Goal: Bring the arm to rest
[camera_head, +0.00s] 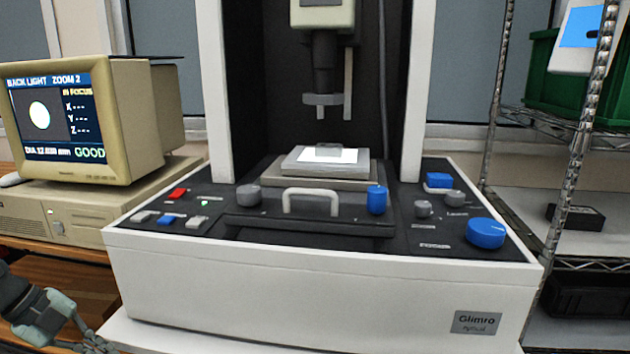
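My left arm enters at the lower left, and my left gripper (95,344) is partly in view at the bottom edge. Its fingers are small and cut off, so I cannot tell whether they are open or shut. It is in front and to the left of the white measuring machine (300,290), near the corner of the white surface under it. I see nothing clearly held. My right gripper is not in view.
The machine has a lit stage (325,165), a white handle (312,197) and a large blue knob (486,233). A beige monitor (120,110) stands on a computer case (60,222) at left. A wire shelf (560,125) with a green crate (540,72) is at right.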

